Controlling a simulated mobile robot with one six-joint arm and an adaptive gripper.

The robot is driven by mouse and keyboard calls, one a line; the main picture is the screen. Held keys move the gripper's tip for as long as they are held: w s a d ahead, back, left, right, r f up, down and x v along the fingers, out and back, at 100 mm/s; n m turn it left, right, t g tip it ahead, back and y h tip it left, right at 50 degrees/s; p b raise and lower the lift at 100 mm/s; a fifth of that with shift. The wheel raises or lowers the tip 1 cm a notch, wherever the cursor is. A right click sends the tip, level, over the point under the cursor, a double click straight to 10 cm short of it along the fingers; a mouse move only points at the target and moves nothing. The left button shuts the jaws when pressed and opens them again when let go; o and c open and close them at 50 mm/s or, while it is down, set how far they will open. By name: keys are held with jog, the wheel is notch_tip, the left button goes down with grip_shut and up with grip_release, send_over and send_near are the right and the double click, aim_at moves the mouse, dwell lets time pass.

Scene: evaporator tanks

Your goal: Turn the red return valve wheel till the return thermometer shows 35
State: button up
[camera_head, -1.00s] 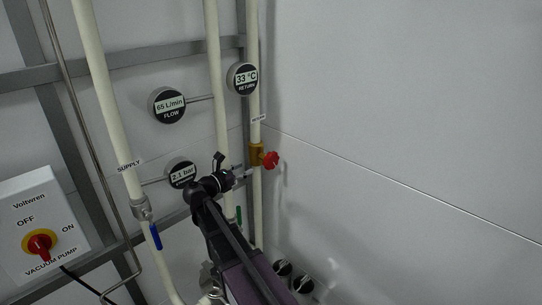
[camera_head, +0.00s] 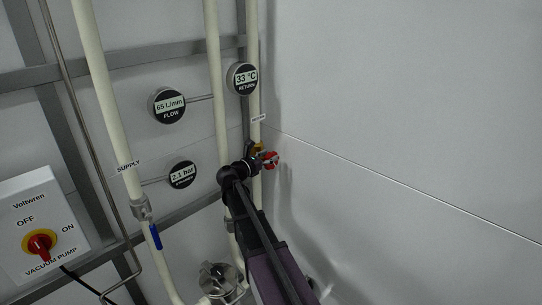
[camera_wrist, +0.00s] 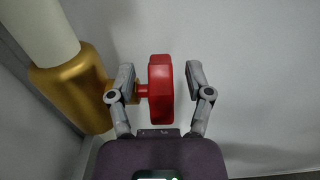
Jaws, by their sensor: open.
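The red return valve wheel (camera_head: 270,158) sits on a brass valve body on the return pipe (camera_head: 254,60). In the wrist view the wheel (camera_wrist: 161,89) is seen edge-on, between the two fingers of my open gripper (camera_wrist: 162,85). A gap shows between the wheel and the right finger; the left finger is close to the wheel's stem side, and contact there cannot be told. The brass valve body (camera_wrist: 75,88) is to the left. The return thermometer (camera_head: 242,78) reads 33 °C. In the head view my gripper (camera_head: 264,160) partly hides the valve.
A flow gauge (camera_head: 167,105) reads 65 L/min and a pressure gauge (camera_head: 182,175) reads 2.1 bar. The supply pipe (camera_head: 108,110) with a blue lever (camera_head: 155,236) and the vacuum pump switch box (camera_head: 40,228) are at left. The wall to the right is bare.

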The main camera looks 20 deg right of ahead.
jog(key=shift+w+d, duration=0.2)
jog(key=shift+d, duration=0.4)
grip_shut()
jog(key=shift+f+b, duration=0.2)
jog(key=shift+b, duration=0.4)
